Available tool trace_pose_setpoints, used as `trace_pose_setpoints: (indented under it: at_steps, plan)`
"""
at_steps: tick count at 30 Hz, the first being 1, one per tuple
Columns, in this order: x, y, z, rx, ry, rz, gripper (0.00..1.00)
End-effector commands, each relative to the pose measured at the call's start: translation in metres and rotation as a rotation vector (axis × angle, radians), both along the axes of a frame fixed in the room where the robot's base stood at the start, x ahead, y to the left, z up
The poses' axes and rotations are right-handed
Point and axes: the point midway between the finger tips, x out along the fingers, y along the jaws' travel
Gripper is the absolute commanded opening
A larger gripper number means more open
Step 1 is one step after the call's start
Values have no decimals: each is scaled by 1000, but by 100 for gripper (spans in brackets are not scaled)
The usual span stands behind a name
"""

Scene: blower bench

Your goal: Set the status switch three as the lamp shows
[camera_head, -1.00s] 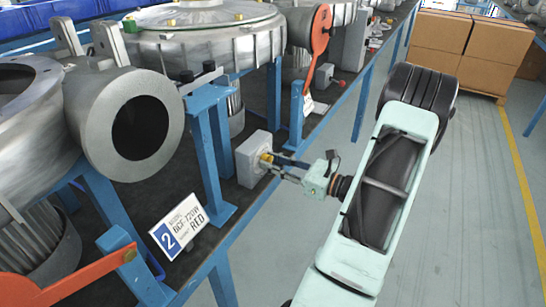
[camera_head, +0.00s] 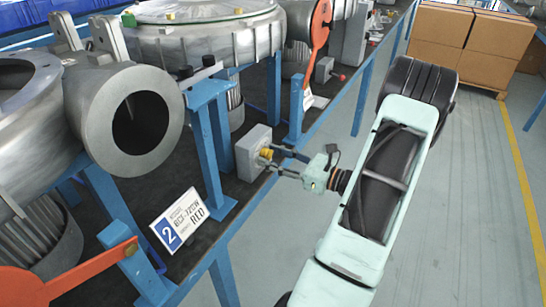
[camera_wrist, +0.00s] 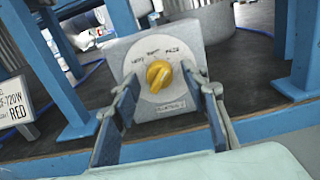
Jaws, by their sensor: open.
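The status switch is a grey box (camera_head: 250,155) with a yellow knob (camera_head: 265,154) on the bench's front edge. In the wrist view the yellow knob (camera_wrist: 158,75) sits on a round white dial plate (camera_wrist: 160,65) with small labels above it. The right label seems to read PASS; the others and the lower tag are too blurred to be sure. My gripper (camera_head: 273,157) is open, facing the knob. In the wrist view its fingers (camera_wrist: 158,84) stand either side of the knob with gaps. The knob's exact pointing is unclear. I cannot make out a lit lamp.
A sign (camera_head: 180,219) with a 2 and RED stands left of the box. Blue posts (camera_head: 206,135) flank the box closely. A red lever (camera_head: 319,25) hangs further back. Large grey blowers (camera_head: 125,120) fill the bench. The floor aisle at right is clear up to the cardboard boxes (camera_head: 470,45).

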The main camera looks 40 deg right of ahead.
Motion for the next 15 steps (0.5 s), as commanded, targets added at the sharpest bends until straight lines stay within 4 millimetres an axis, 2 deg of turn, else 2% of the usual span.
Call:
trace_pose_setpoints:
  at_steps: [5, 15]
  plan:
    - [-13, -7, 0, -1, 1, -3, 41]
    - [-79, -34, 0, 0, 1, -4, 41]
